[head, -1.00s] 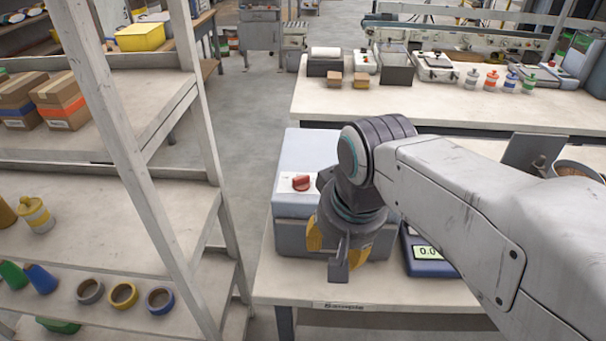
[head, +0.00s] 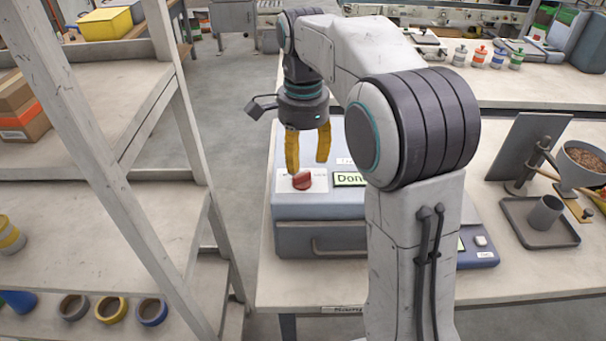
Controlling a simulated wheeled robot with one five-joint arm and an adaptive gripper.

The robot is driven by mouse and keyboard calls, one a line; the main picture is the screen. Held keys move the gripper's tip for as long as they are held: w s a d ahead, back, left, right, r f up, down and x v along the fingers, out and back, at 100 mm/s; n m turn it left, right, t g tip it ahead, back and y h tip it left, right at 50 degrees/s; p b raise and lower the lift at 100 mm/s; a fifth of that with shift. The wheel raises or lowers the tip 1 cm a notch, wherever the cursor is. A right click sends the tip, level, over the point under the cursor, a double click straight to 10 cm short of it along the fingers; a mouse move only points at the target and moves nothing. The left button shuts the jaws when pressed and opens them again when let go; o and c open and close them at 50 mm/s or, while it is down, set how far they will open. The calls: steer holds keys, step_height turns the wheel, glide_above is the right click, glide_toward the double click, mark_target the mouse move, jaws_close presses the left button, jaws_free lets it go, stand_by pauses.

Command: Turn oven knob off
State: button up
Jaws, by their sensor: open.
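The oven (head: 300,239) is a grey box with a front handle, standing at the left end of the near table. Its red knob (head: 302,181) sits on a white plate on the sloping top face, left of a display reading "Don", partly hidden by my arm. My gripper (head: 308,170) has two yellow fingers pointing down, spread apart and empty. The left fingertip is just above the knob and the right one is a little to its right. I cannot tell whether a finger touches the knob.
A white shelf rack (head: 130,190) with tape rolls and boxes stands close on the left. A grey tray (head: 538,222) with a cup and a funnel of pellets (head: 588,157) are on the table to the right. My arm hides part of the table.

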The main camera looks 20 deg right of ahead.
mark_target(303, 175)
steer(key=shift+f+b, duration=0.3)
steer(key=shift+f, duration=2.55)
steer(key=shift+o, duration=0.2)
jaws_close()
